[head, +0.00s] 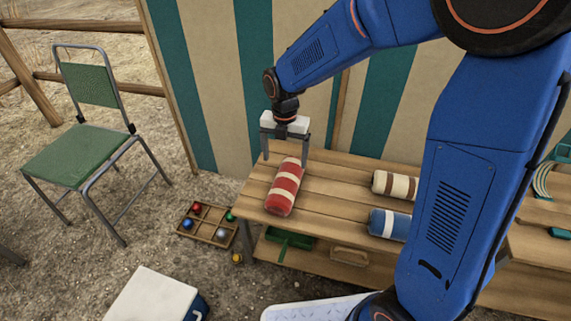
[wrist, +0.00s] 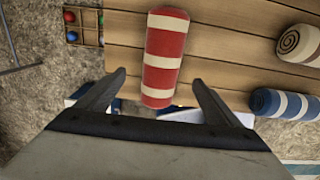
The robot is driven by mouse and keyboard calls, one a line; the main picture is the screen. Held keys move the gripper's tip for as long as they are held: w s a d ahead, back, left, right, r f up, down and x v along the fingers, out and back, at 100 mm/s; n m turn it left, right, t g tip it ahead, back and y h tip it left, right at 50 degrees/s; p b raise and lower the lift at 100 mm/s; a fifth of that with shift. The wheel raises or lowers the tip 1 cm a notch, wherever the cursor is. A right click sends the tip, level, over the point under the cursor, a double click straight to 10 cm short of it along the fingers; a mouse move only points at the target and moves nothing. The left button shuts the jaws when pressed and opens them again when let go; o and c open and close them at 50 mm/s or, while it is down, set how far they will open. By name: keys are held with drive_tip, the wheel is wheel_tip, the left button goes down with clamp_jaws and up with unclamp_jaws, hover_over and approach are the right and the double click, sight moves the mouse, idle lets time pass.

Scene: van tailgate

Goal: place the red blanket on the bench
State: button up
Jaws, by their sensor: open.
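The red blanket (head: 284,187) is a red roll with cream stripes. It lies on the left end of the slatted wooden bench (head: 330,190). In the wrist view the red blanket (wrist: 164,58) lies lengthwise ahead of my gripper, its near end between the lines of the two fingers. My gripper (head: 285,155) is open above the far end of the roll, one finger to each side. The wrist view shows my gripper (wrist: 158,80) with its fingers wide apart and nothing held. I cannot tell whether either finger touches the blanket.
A brown-and-cream roll (head: 395,185) and a blue-and-white roll (head: 389,224) lie to the right on the bench. A divided tray of balls (head: 207,224), a white cool box (head: 152,297) and a green chair (head: 78,153) stand left on the ground. A striped cloth wall (head: 215,80) rises behind.

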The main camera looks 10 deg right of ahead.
drive_tip(key=shift+r, duration=0.25)
drive_tip(key=s+d+r+m+t, duration=0.2)
drive_tip(key=s+d+r+m, duration=0.9)
drive_tip(key=d+m, duration=0.35)
drive_tip(key=s+d+r+m+t, duration=0.1)
drive_tip(key=s+d+m, duration=0.2)
drive_tip(key=s+m, duration=0.4)
drive_tip(key=s+d+r+m+t, duration=0.1)
drive_tip(key=s+d+m, duration=0.3)
drive_tip(key=s+m, duration=0.3)
drive_tip(key=m, duration=0.3)
drive_tip(key=shift+s+d+r+t, duration=0.2)
drive_tip(key=shift+d+t, duration=0.1)
drive_tip(key=shift+t, duration=0.1)
